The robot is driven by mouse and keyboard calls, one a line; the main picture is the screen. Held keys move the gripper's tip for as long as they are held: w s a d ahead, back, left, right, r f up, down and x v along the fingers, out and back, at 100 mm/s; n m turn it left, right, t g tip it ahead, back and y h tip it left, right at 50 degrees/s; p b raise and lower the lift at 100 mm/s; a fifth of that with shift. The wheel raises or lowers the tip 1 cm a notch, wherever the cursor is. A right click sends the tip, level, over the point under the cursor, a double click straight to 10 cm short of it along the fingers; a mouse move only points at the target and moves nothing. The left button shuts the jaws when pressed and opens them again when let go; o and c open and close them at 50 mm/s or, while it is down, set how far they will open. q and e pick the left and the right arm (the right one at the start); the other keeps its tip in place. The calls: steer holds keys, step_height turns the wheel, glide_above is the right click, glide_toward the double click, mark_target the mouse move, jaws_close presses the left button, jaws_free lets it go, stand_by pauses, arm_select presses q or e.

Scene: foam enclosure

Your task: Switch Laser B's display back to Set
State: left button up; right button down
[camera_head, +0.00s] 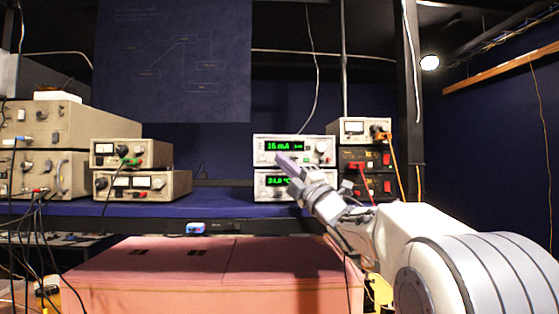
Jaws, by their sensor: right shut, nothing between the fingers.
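Two stacked white instruments with green displays stand on the blue shelf, right of the middle. The upper unit (293,149) reads about "15 mA" in green, with a knob at its right. The lower unit (272,193) reads about "24.0 °C". No label names Laser B legibly, and the Set switch is too small to make out. My right gripper (283,160) is shut and empty, its tip in front of the upper unit's lower edge, below its display. I cannot tell whether it touches the panel. It hides part of both fronts. My left gripper is not in view.
Beige instruments (131,184) with cables stand on the left of the blue shelf (225,203). Right of the lasers, a stack of supplies (367,159) has red and orange leads close to my right arm. A pink foam enclosure (215,270) fills the space below.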

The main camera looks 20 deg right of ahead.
steer(key=shift+w+d, duration=0.1)
steer(key=shift+w, duration=0.35)
steer(key=shift+w+d, duration=0.1)
steer(key=shift+w, duration=0.2)
stand_by(0.7)
steer(key=shift+b, duration=0.3)
steer(key=shift+s+f+b, duration=0.15)
steer(key=shift+s+b, duration=0.2)
steer(key=shift+b, duration=0.1)
steer(key=shift+s+a, duration=0.2)
steer(key=shift+s, duration=0.15)
steer(key=shift+s+b, duration=0.1)
steer(key=shift+b, duration=0.25)
